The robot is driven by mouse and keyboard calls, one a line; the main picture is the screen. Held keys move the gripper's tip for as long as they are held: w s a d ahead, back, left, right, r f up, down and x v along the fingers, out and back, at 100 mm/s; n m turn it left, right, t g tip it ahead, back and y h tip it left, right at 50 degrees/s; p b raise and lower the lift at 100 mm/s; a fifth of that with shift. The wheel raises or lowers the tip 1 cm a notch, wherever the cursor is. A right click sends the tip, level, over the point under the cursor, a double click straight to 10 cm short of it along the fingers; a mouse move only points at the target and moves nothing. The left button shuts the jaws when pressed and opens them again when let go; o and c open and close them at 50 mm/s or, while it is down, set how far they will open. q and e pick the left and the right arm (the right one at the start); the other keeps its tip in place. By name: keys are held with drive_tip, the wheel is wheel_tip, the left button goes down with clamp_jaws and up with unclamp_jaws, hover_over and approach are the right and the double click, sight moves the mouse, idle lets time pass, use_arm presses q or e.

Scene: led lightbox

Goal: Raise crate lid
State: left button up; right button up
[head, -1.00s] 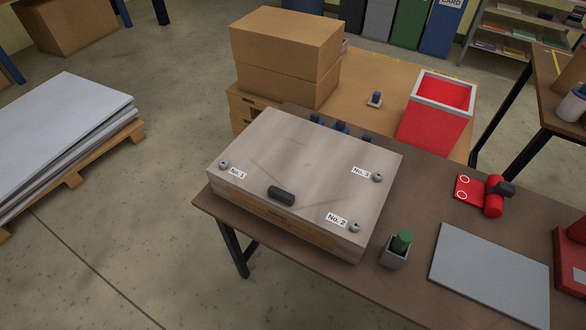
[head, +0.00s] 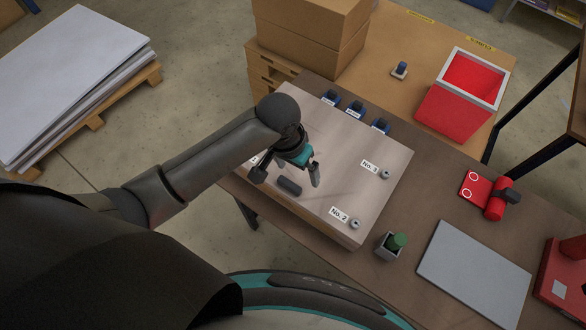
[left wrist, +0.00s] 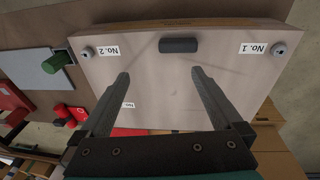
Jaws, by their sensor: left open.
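The crate lid (head: 335,150) is a pale wooden panel lying flat on a shallow crate on the brown table. A dark handle (head: 290,186) sits near its front edge; the handle also shows in the left wrist view (left wrist: 179,45). Round metal fasteners stand by labels No. 2 (head: 340,214) and No. 3 (head: 370,166); in the head view my arm mostly hides No. 1, which shows in the left wrist view (left wrist: 253,48). My left gripper (head: 287,176) is open and empty above the lid, close to the handle, its fingers apart. My right gripper is out of view.
Blue-topped holders (head: 355,109) stand behind the crate. A pot with a green top (head: 391,245), a grey panel (head: 474,274) and a red tool (head: 490,193) lie to the right. Cardboard boxes (head: 320,30) and a red bin (head: 455,110) stand on the rear table.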

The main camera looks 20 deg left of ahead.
use_arm(q)
drive_tip(key=g+y, duration=0.1)
drive_tip(key=y, duration=0.1)
approach(289, 183)
wheel_tip(289, 183, down, 9)
drive_tip(key=shift+f+b, duration=0.2)
drive_tip(key=shift+b, duration=1.05)
drive_tip(key=shift+a, duration=0.1)
clamp_jaws()
